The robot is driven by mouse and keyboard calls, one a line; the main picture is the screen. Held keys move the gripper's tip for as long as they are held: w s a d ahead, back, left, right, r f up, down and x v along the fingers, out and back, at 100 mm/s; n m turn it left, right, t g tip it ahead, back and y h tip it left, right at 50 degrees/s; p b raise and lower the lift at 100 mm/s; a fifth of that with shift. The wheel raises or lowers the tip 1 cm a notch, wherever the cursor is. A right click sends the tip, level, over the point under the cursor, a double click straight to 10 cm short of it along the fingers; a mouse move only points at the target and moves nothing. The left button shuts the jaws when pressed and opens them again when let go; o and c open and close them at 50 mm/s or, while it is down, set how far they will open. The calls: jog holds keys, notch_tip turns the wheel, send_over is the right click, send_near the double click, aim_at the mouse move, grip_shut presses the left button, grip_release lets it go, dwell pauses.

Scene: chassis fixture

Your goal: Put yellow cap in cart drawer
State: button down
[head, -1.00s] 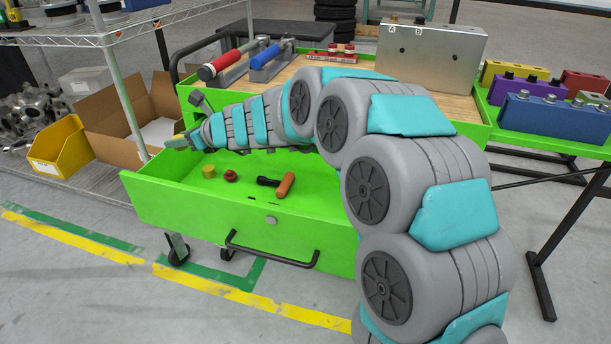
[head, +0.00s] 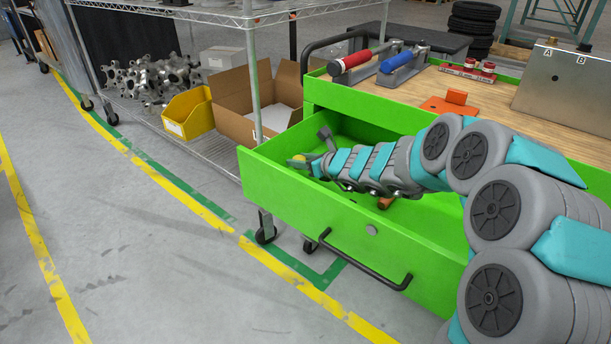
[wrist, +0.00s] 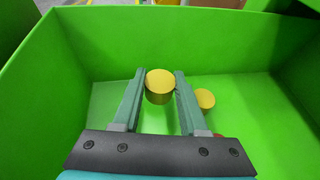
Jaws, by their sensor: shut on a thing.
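The green cart drawer (head: 330,215) is pulled open in the head view. My gripper (head: 302,162) is over the drawer's left end, pointing left. In the wrist view my gripper (wrist: 159,88) is shut on a yellow cap (wrist: 159,80), held between the two fingertips inside the drawer walls. Whether this cap touches the floor, I cannot tell. A second yellow cap (wrist: 205,98) lies on the drawer floor just right of the fingers. In the head view my arm hides much of the drawer's inside.
An orange-handled item (head: 386,202) lies in the drawer, partly hidden by my arm. The cart top (head: 480,105) holds red and blue clamp tools and a metal box (head: 565,85). A wire shelf with a cardboard box (head: 240,125) and yellow bin (head: 188,114) stands left.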

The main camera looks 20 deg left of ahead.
jog(key=shift+f, duration=2.15)
jog(key=shift+f+b, duration=0.1)
jog(key=shift+b, duration=0.3)
jog(key=shift+c, duration=2.2)
grip_release()
jog(key=shift+r, duration=0.2)
jog(key=v, duration=1.2)
